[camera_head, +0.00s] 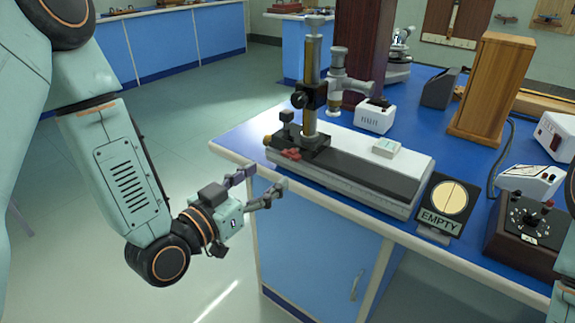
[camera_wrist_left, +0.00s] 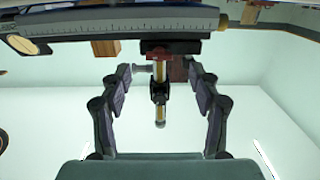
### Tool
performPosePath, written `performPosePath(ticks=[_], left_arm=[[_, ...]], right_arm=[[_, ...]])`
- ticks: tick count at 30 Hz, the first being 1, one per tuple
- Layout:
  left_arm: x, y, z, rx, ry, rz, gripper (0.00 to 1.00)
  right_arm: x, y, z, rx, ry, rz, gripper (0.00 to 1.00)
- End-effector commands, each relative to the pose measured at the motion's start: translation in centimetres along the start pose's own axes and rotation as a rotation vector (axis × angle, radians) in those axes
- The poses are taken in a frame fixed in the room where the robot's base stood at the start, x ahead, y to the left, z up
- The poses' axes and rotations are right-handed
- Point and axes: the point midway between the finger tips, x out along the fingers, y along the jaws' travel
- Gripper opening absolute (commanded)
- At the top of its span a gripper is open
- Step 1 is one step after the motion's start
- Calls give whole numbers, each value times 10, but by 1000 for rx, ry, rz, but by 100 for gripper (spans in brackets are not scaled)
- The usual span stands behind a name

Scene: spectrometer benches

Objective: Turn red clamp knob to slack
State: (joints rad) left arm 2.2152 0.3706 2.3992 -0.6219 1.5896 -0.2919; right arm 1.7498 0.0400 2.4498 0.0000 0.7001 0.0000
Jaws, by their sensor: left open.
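The red clamp knob (camera_head: 290,154) is on the near side of the black carriage (camera_head: 300,140) at the foot of a brass column (camera_head: 311,80), on a long bench instrument. My left gripper (camera_head: 263,182) is open and empty. It is in front of the table's left corner, short of the knob and apart from it. In the left wrist view, which looks upside down, the carriage and column show between the open fingers (camera_wrist_left: 160,78), with a dark red part (camera_wrist_left: 157,50) near the top. My right gripper is out of view.
The blue table (camera_head: 235,138) has a pale edge close to my left gripper. An "EMPTY" sign (camera_head: 441,210) and a dial box (camera_head: 528,222) stand to the right. A white box (camera_head: 374,116) and wooden cabinet (camera_head: 490,85) stand behind. The floor at left is clear.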

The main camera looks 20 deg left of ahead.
Motion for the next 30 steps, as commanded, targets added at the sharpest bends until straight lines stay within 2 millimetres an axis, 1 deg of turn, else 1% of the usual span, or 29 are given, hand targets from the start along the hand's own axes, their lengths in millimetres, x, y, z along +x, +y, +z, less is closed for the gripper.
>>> performPosePath(ticks=[1, 3, 8, 21, 25, 30], left_arm=[[0, 0, -5, 8, 19, 3, 62], [2, 1, -8, 15, 31, 5, 62], [13, 1, -7, 20, 30, 7, 62], [68, 1, -8, 18, 29, 5, 62], [76, 1, -8, 15, 28, 3, 62], [78, 1, -8, 13, 27, 3, 62]], right_arm=[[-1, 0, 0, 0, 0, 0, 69], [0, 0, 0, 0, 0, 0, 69], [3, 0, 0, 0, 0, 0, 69], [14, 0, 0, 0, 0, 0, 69], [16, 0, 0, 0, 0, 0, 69], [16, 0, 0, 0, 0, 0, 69]])
